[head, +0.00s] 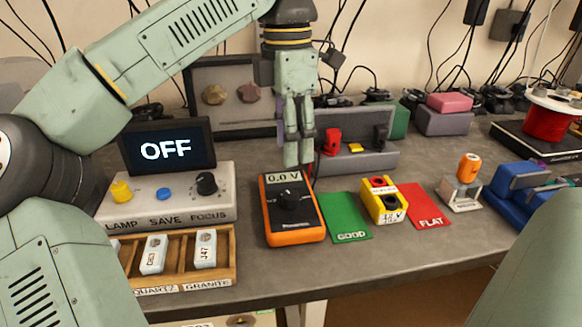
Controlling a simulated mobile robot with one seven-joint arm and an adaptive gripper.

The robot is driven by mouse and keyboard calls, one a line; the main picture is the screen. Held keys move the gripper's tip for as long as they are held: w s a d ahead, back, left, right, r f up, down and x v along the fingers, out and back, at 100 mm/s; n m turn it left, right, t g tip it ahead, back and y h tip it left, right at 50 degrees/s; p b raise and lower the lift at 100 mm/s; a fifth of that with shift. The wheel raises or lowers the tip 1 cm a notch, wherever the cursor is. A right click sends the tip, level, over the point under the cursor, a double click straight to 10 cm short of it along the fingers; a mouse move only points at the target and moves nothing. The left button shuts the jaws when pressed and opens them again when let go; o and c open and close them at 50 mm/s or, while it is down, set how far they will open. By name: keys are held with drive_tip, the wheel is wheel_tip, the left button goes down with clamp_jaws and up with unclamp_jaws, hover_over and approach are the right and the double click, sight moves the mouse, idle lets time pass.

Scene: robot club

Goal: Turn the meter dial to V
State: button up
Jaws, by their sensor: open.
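The meter (308,225) is an orange-edged black multimeter lying face up on the bench.
Left are a control box (165,200) with an OFF screen (166,148) and a wooden sample tray (185,278). Right are a green GOOD card (347,220), a yellow battery block (383,200) and a red FLAT card (428,212). A grey fixture (370,160) stands behind.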

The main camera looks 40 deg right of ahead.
drive_tip(key=shift+w+r, duration=0.1)
drive_tip(key=shift+r, duration=1.15)
